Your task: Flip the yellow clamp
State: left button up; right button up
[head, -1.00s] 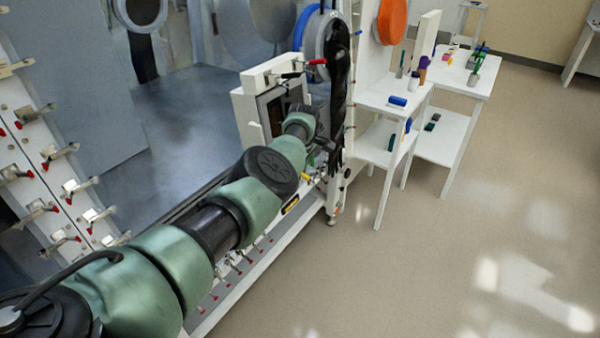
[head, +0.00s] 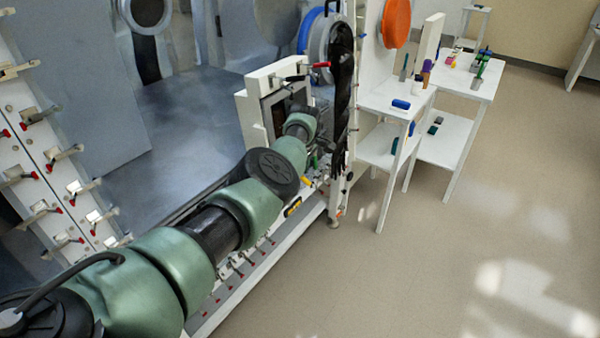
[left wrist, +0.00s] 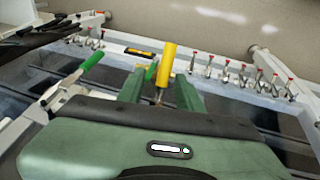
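The yellow clamp's handle (left wrist: 166,65) stands nearly upright in the left wrist view, its metal base partly hidden behind my gripper. My left gripper (left wrist: 160,88) is open, with one green finger on each side of the lower part of the handle. I cannot tell whether either finger touches it. In the head view, a small yellow piece (head: 306,182) shows by the end of my left arm, and the gripper itself is mostly hidden there. My right gripper is in neither view.
A green-handled clamp (left wrist: 92,60) is left of the yellow one. Several red-tipped clamps (left wrist: 240,75) line the frame rail. A white door frame (head: 256,105) stands close to my arm. White tables (head: 455,88) stand to the right, with open floor before them.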

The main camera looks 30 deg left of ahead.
pick_arm(q)
jog(key=shift+d+r+p, duration=0.3)
jog(key=shift+p+v, duration=0.85)
jog(key=shift+v, duration=2.75)
jog(key=shift+s+a, duration=0.1)
jog(key=shift+a, duration=0.1)
